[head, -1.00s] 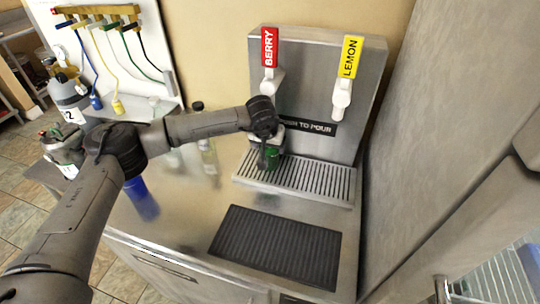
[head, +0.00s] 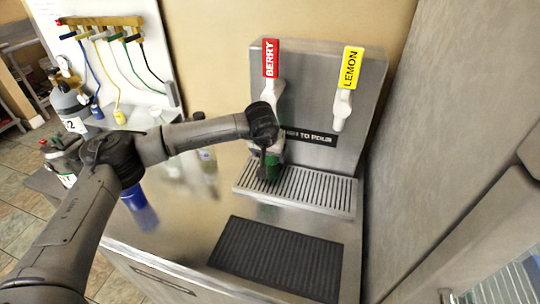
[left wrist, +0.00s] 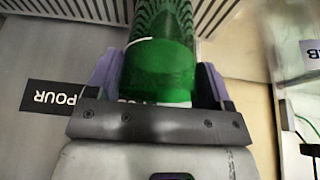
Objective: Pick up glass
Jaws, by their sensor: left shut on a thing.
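The glass (left wrist: 160,68) is green and see-through with a white band. It fills the space between the fingers of my left gripper (left wrist: 158,85) in the left wrist view, and the gripper is shut on it. In the head view the green glass (head: 272,172) shows small below my left gripper (head: 268,160), at the drip tray's left part under the BERRY tap. My wrist hides much of it there. I cannot tell whether its base touches the grate. My right gripper is not in view.
The steel dispenser has a red BERRY handle (head: 270,60) and a yellow LEMON handle (head: 350,68). Its slotted drip tray (head: 310,192) lies below. A black ribbed mat (head: 276,258) lies in front, empty. A blue cup (head: 140,205) and bottles (head: 205,158) stand to the left.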

